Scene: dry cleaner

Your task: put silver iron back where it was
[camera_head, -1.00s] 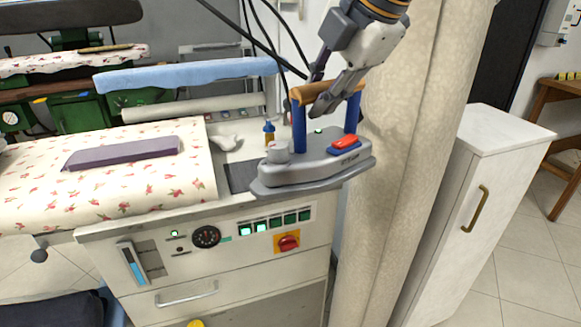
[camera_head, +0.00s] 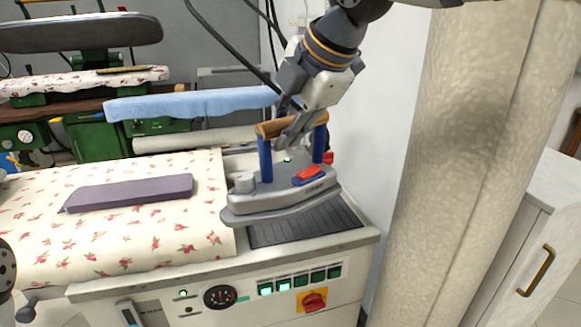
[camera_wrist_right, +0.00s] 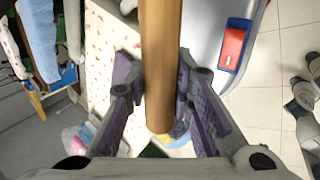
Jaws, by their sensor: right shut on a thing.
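The silver iron (camera_head: 285,200) has a wooden handle on blue posts and a red switch. My right gripper (camera_head: 290,138) is shut on the handle from above. In the right wrist view the handle (camera_wrist_right: 162,40) lies between the purple finger pads of the right gripper (camera_wrist_right: 160,80). The iron is over the dark ribbed rest pad (camera_head: 335,222) at the right end of the ironing table. Its nose points left and its front covers the pad's left part. Whether its sole touches the pad I cannot tell.
The floral ironing board (camera_head: 120,240) with a purple block (camera_head: 130,193) lies left of the pad. A control panel (camera_head: 260,290) is below it. A beige curtain (camera_head: 450,150) and a white cabinet (camera_head: 500,255) stand right. Black cables hang behind the gripper.

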